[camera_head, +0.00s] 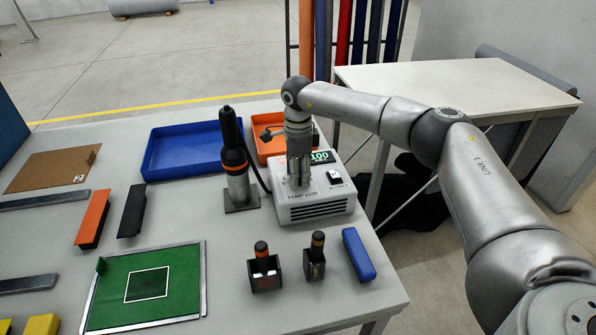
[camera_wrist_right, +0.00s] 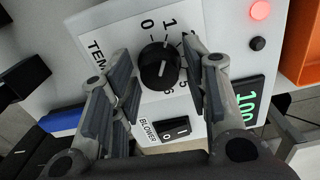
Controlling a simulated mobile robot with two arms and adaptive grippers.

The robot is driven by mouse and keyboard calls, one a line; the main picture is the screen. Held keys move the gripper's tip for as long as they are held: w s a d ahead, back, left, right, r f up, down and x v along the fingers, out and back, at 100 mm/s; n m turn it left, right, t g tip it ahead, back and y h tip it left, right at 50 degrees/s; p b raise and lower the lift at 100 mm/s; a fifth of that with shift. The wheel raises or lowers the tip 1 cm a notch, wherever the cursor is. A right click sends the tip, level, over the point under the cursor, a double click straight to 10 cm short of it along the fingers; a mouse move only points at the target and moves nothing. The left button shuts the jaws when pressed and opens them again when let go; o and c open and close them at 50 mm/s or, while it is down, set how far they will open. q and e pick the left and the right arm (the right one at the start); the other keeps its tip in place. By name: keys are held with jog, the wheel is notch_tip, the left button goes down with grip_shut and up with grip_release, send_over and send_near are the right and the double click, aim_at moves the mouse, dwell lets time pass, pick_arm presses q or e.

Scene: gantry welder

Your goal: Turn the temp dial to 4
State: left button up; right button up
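The temp dial (camera_wrist_right: 159,66) is a round black knob with a short white mark, on the pale face of the station (camera_head: 314,207). Numbers ring it, with 0 and 1 at the upper side in the right wrist view; I cannot tell for sure which number the mark points at. My right gripper (camera_head: 298,184) reaches down over the station's top and hides the dial in the head view. In the right wrist view its open fingers (camera_wrist_right: 158,78) stand on either side of the dial, with gaps showing. My left gripper is not in view.
The station's green display (camera_head: 321,157) reads 100. The blower switch (camera_wrist_right: 176,129) is close to the dial. A black tool in a stand (camera_head: 236,170) is just left of the station. A blue tray (camera_head: 185,171) and an orange bin (camera_head: 270,152) lie behind.

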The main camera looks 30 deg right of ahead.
jog(key=c, duration=0.6)
jog(key=shift+c, duration=0.2)
jog(key=shift+m, duration=0.3)
jog(key=m+b, duration=0.1)
jog(key=m, duration=1.1)
jog(key=shift+a, duration=0.1)
jog(key=m, duration=0.4)
jog(key=shift+r+m, duration=0.1)
jog(key=shift+m, duration=0.6)
jog(key=o, duration=1)
